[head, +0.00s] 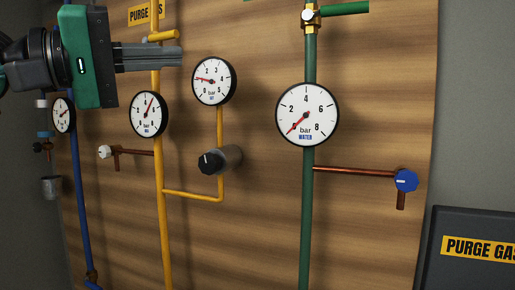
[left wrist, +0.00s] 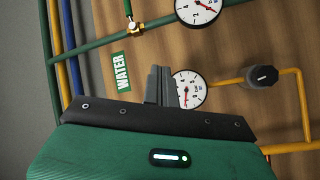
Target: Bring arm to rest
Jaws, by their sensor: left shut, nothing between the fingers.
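My left gripper (head: 178,57) comes in from the upper left in the head view. It has a green body and grey fingers, which are shut with nothing between them. The fingers point right, in front of the yellow pipe (head: 161,215), above one gauge (head: 149,114) and left of another (head: 214,81). I cannot tell how far they are from the panel. In the left wrist view the shut fingers (left wrist: 159,84) stick up past the green body, next to a gauge (left wrist: 190,90). My right gripper is not in view.
A wooden panel (head: 390,80) carries a green pipe (head: 307,215) with a water gauge (head: 307,114), a blue pipe (head: 79,200), a black knob (head: 209,162) and a blue-handled tap (head: 405,180). A dark PURGE GAS case (head: 470,275) stands at the lower right.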

